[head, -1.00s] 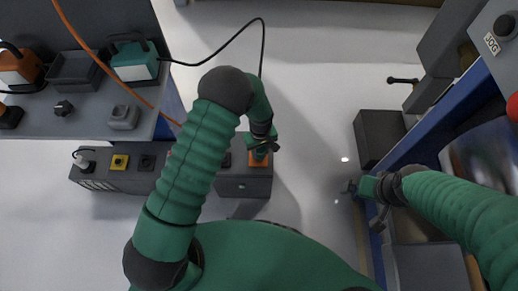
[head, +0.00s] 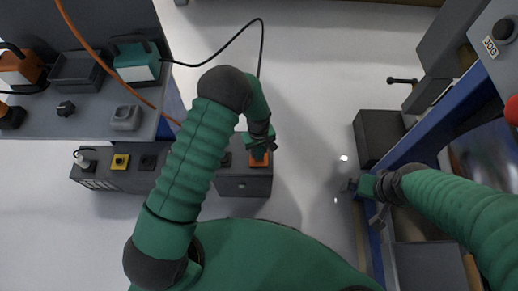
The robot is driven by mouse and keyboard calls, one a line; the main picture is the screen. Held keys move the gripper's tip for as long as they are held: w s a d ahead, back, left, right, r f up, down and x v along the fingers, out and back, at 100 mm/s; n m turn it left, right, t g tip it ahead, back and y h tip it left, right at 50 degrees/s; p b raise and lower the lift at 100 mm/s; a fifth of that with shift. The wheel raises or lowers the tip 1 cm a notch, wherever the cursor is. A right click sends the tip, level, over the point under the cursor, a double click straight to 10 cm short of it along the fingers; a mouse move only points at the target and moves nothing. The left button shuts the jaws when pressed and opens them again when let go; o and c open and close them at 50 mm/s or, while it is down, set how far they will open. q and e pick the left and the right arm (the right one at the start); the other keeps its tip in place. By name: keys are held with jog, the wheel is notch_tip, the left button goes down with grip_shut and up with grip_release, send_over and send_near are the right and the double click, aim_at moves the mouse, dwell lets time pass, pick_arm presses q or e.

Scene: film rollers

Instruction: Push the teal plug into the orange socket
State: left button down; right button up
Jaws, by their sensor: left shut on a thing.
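The orange socket (head: 259,159) is on top of the grey box at the right end of the low row, below the table. My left gripper (head: 260,147) is at the far edge of the socket, shut on the teal plug. The plug is mostly hidden by the gripper, so I cannot tell whether it touches the socket or how far in it is. A black cable (head: 262,45) runs from the teal-and-white box to the gripper. My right gripper (head: 362,202) is empty beside the blue frame at the right, its fingers apart.
The table (head: 90,122) at the upper left holds a teal-and-white box (head: 138,66), an orange-and-white box (head: 20,68) and a dark tray (head: 77,70). A blue-framed machine (head: 440,120) stands right. Pale floor lies between.

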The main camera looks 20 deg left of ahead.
pick_arm(q)
jog(key=shift+f+b, duration=0.3)
jog(key=shift+f, duration=0.35)
jog(key=c, duration=0.8)
grip_release()
jog(key=shift+c, duration=0.2)
jog(key=shift+r, duration=0.1)
